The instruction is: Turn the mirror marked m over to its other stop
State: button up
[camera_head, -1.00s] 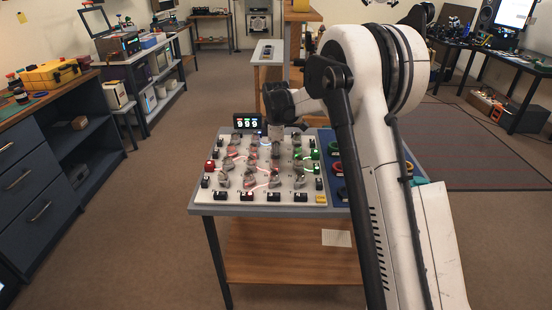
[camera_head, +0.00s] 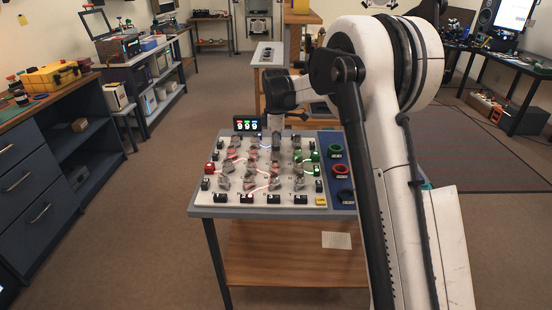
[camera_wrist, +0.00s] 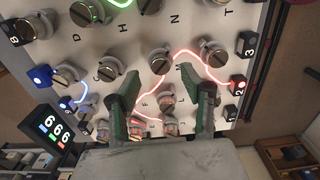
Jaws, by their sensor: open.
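The white mirror board (camera_head: 262,200) carries rows of small round mirrors on pegs, with letters beside them. In the wrist view a faint letter that looks like M lies beyond my fingertips, between a mirror to its left (camera_wrist: 160,61) and a mirror to its right (camera_wrist: 213,53). I cannot tell for certain which it marks. My gripper (camera_wrist: 158,88) is open, its two green-grey fingers apart above the board and pointing towards these mirrors. Another mirror (camera_wrist: 167,94) shows between the fingers. I see no mirror held.
Glowing red, blue and green beams run among the closely set mirrors. Black numbered blocks line the edges. Coloured rings (camera_head: 341,170) lie on a blue mat right of the board, partly behind my arm.

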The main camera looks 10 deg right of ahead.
notch_tip(320, 180, up, 8)
jog(key=shift+f, duration=0.2)
jog(key=shift+s, duration=0.1)
jog(key=s+r+m+t, duration=0.2)
jog(key=s+r+m, duration=0.25)
jog(key=s, duration=0.55)
jog(key=s+r+m+t, duration=0.1)
jog(key=s+r+m, duration=0.2)
jog(key=s+r, duration=0.5)
jog(key=s+f+m+t, duration=0.2)
jog(key=s+f+m, duration=0.2)
jog(key=s, duration=0.8)
jog(key=s+f+m+t, duration=0.2)
jog(key=s+f, duration=0.4)
jog(key=s, duration=0.6)
jog(key=shift+s+a+m, duration=0.15)
jog(key=shift+s+m, duration=0.2)
jog(key=shift+m, duration=0.5)
